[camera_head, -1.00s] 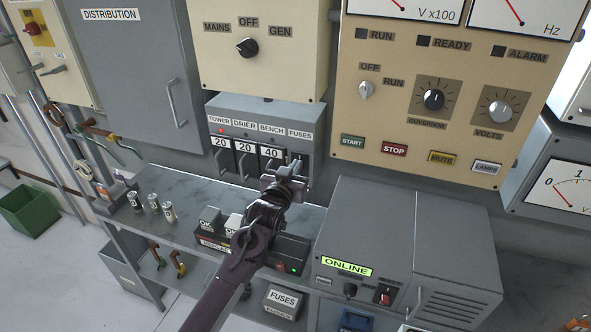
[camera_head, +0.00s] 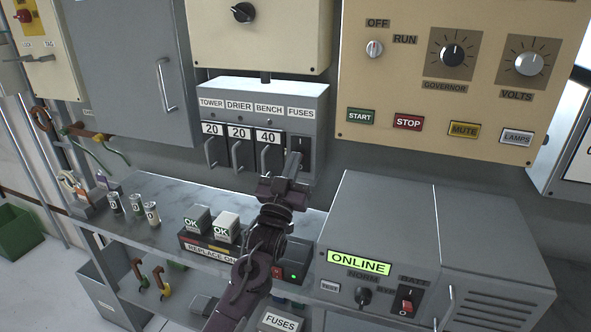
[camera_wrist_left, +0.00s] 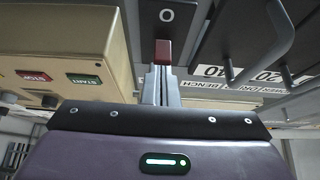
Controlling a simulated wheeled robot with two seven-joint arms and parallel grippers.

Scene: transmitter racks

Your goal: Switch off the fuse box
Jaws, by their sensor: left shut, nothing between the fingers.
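The grey fuse box (camera_head: 318,100) hangs on the wall in the head view, labelled TOWER, DRIER, BENCH and FUSES. Its dark switch panel (camera_head: 305,146) sits under the FUSES label, partly hidden by my gripper. My left gripper (camera_head: 293,163) is shut and empty, its tips in front of this panel. In the left wrist view, a red switch piece (camera_wrist_left: 163,52) shows just beyond the gripper tips (camera_wrist_left: 160,82), with an O mark (camera_wrist_left: 166,15) past it. I cannot tell whether the tips touch it. My right gripper is not in view.
Several pull handles (camera_head: 237,154) stick out left of the switch. Below is a shelf (camera_head: 175,185) with small canisters (camera_head: 136,204) and OK blocks (camera_head: 226,228). A grey ONLINE unit (camera_head: 385,215) stands at right. A cream control panel (camera_head: 400,80) hangs above it.

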